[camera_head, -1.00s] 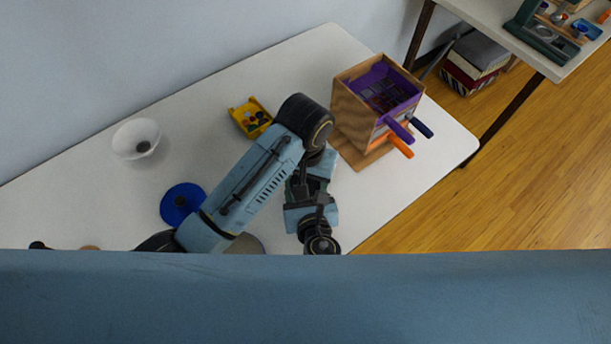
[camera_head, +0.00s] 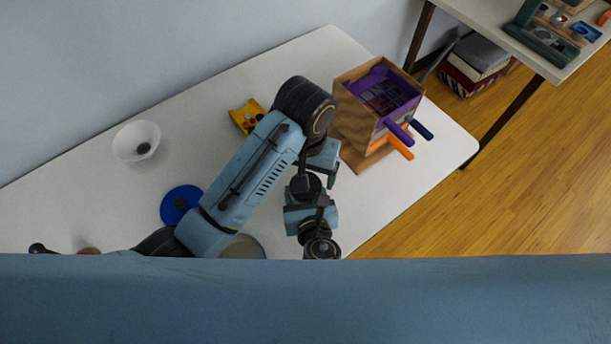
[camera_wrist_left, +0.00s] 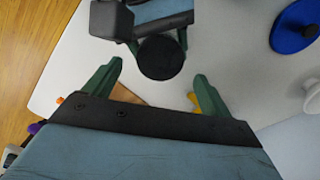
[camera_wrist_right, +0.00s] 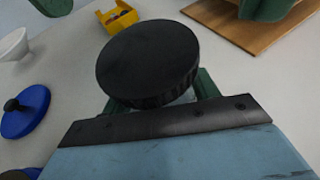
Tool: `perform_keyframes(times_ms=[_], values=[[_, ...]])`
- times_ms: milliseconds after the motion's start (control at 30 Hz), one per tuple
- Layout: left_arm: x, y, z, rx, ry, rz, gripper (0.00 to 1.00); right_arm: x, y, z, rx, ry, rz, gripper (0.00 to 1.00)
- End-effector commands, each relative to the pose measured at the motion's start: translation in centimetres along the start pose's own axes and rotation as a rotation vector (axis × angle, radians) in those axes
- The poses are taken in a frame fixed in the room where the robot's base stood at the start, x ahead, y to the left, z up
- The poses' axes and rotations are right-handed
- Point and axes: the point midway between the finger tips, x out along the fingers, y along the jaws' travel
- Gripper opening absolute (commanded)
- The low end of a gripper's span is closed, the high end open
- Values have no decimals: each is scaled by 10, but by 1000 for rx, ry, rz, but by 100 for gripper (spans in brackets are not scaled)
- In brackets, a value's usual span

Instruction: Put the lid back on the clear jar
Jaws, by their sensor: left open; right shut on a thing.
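The black lid (camera_wrist_right: 150,62) is a round, ridged disc between the fingers of my right gripper (camera_wrist_right: 158,98) in the right wrist view. A pale, see-through sliver of the clear jar (camera_wrist_right: 188,96) shows beneath it; the lid hides the rest. The lid appears to sit on top of the jar, though I cannot tell how snugly. The lid also shows in the left wrist view (camera_wrist_left: 161,57) and the head view (camera_head: 306,186). My left gripper (camera_wrist_left: 158,72) is open and empty, its green fingers spread apart from the lid. My right gripper is shut on the jar.
A wooden box (camera_head: 352,115) with purple and orange handles stands just right of my grippers. A yellow tray (camera_head: 243,112), a blue disc with a dark knob (camera_head: 190,192) and a white bowl (camera_head: 125,135) stand leftward. The table's front right edge is near.

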Motion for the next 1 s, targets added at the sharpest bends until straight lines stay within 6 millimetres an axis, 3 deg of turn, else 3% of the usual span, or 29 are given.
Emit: perform_keyframes(times_ms=[300, 433, 700, 1000], values=[[-6, 0, 0, -1, -1, 0, 84, 0, 0, 0, 0, 0, -1, 0], [-8, 0, -1, 8, 4, 0, 71, 0, 0, 0, 0, 0, -1, 0], [-36, 0, -6, 149, 23, 0, 71, 0, 0, 0, 0, 0, -1, 0], [-46, -1, 0, 229, -1, -1, 71, 0, 0, 0, 0, 0, 0, 0]])
